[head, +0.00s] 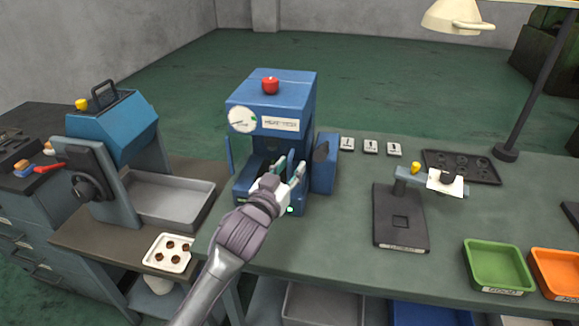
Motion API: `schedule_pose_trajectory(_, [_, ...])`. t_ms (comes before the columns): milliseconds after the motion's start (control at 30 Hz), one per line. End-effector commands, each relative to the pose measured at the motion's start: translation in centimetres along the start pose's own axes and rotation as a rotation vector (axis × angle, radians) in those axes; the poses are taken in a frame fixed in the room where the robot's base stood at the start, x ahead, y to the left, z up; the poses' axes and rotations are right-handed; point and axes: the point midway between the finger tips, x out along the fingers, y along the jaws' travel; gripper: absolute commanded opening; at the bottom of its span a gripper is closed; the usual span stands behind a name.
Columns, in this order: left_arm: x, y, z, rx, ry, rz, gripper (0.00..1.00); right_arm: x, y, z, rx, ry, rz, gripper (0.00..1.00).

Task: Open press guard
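The blue press (274,100) stands on the green-grey bench, with a red knob on top, a round gauge and a white label on its front. A thin blue panel stands at its left side. A blue box-like part (326,165) with a dark patch sits at its right side; I cannot tell whether this is the guard. My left gripper (292,172) is at the press's front opening, fingers apart, with nothing visible between them. The gripper and wrist hide part of the opening, and contact with the press is unclear. My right gripper is not in view.
A blue machine (112,130) with a metal tray stands left. A white tray (168,253) with round pieces lies in front. A black stand (400,218), green bin (497,266), orange bin (556,272) and lamp (455,16) are right. Bench between press and stand is clear.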

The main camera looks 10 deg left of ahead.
Motion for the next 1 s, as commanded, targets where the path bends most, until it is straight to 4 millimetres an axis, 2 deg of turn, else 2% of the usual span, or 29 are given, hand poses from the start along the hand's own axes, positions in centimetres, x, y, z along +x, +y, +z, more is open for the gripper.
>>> schedule_pose_trajectory(233, [0.08,0.01,-0.01,0.0,0.001,0.0,0.37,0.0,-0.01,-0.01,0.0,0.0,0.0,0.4])
schedule_pose_trajectory(467, [0.06,0.01,-0.01,0.0,0.0,0.0,0.0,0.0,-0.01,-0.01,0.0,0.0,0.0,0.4])
schedule_pose_trajectory(1000, [-0.28,0.06,-0.09,0.002,-0.001,0.013,0.0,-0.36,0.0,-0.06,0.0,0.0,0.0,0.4])
